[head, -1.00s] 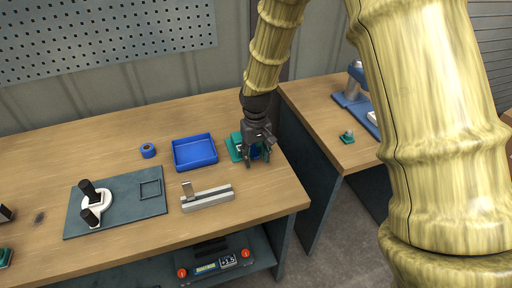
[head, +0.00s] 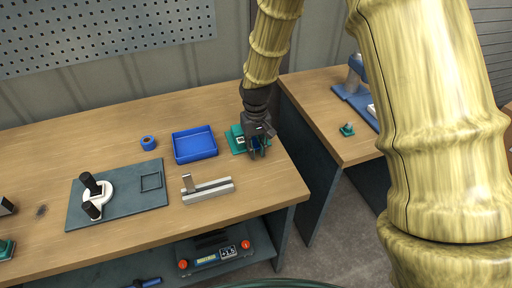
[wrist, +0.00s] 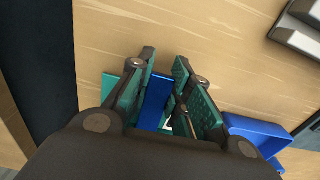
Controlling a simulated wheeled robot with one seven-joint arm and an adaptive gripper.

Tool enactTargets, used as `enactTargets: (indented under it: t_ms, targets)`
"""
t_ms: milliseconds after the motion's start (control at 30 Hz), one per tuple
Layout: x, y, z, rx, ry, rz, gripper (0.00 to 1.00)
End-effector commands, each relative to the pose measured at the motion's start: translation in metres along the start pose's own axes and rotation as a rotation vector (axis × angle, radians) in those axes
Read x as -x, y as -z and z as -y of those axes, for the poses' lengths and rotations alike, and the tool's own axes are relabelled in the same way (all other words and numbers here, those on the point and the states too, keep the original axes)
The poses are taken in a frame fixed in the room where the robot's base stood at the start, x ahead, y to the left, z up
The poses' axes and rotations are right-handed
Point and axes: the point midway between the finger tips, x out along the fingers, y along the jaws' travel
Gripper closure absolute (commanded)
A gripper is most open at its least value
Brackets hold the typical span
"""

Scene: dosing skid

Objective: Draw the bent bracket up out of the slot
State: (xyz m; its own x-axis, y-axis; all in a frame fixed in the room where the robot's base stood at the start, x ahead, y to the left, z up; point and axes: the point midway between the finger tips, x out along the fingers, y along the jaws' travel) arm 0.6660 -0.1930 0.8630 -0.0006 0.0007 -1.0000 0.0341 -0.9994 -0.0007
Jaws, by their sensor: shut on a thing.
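In the wrist view my gripper (wrist: 160,112) is shut on a blue piece (wrist: 155,97) at that fixture. I cannot tell whether the blue piece is fixed to it. The pale block also shows in the wrist view (wrist: 298,38), at the top right.
A blue tray (head: 194,145) stands between the fixture and a blue roll (head: 148,143). A dark mat (head: 125,208) with a white part and black knobs lies left of the block. The bench's right edge is close to my gripper, with a gap before the second bench.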

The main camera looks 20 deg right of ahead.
Motion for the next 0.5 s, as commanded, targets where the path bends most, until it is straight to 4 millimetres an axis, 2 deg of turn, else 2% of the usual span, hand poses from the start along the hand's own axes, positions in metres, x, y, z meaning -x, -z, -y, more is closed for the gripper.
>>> enactTargets:
  t_ms: [500]
  targets:
    - [0.026,0.0,0.0,0.0,0.0,-0.001,1.0]
